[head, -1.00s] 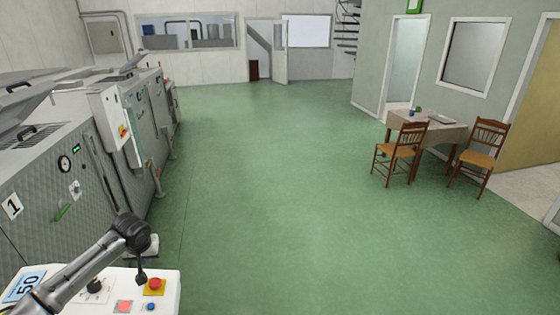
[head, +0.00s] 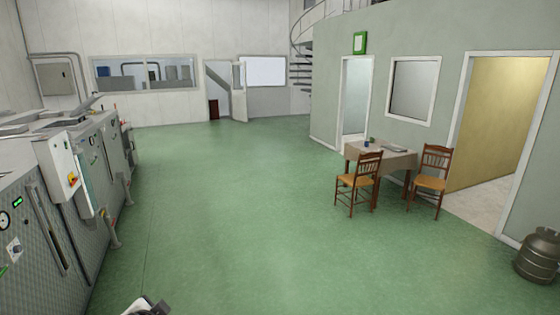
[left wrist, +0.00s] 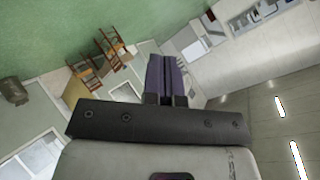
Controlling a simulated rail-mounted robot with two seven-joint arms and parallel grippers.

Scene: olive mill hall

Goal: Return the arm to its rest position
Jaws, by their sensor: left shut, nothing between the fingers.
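My left gripper (left wrist: 164,78) shows in the left wrist view, its two dark fingers pressed together with nothing between them. It is in the air, apart from everything around it, with the hall tilted behind it. In the head view only a small dark and pale piece shows at the bottom edge, left of centre, and I cannot tell what part it is. My right gripper is in neither view.
Steel mill machines (head: 85,165) line the left side. A table (head: 400,163) with two chairs stands at the right, by the green wall. A metal can (head: 538,256) is at the right edge. The green floor (head: 230,210) between is clear.

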